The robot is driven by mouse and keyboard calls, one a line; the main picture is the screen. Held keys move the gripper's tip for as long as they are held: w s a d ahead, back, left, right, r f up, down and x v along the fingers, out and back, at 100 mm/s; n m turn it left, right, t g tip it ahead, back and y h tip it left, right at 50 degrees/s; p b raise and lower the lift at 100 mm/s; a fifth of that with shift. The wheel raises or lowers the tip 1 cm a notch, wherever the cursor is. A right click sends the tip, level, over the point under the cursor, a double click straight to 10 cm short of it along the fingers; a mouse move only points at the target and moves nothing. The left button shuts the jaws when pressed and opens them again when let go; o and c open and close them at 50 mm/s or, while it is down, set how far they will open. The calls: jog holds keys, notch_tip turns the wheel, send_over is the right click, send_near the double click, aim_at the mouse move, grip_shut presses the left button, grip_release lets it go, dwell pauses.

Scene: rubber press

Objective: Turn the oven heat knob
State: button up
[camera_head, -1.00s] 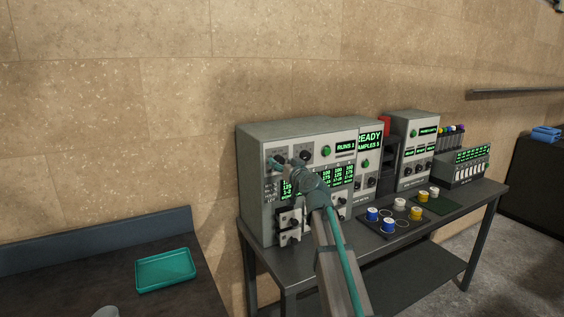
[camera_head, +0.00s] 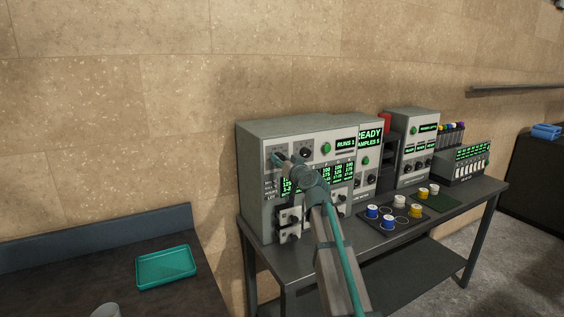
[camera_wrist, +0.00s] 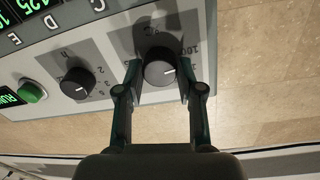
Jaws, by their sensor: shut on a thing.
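The oven (camera_head: 292,132) is a grey cabinet with a green display, standing at the left end of the bench. In the wrist view its heat knob (camera_wrist: 160,68) is black and round, with a white pointer line and a °C scale around it. My gripper (camera_wrist: 160,76) has one finger on each side of this knob and is shut on it.
A second black knob (camera_wrist: 77,83) and a green button (camera_wrist: 32,91) are beside the heat knob. More instruments, such as a grey cabinet (camera_head: 416,127), stand further right on the bench (camera_head: 300,274). A teal tray (camera_head: 166,267) lies on the left table. Open wall is above the oven.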

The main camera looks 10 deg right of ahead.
jog(key=shift+m, duration=3.7)
jog(key=shift+p, duration=0.3)
jog(key=o, duration=1.2)
jog(key=shift+c, duration=0.2)
jog(key=v, duration=1.2)
jog(key=shift+r, duration=0.25)
jog(key=shift+d, duration=0.1)
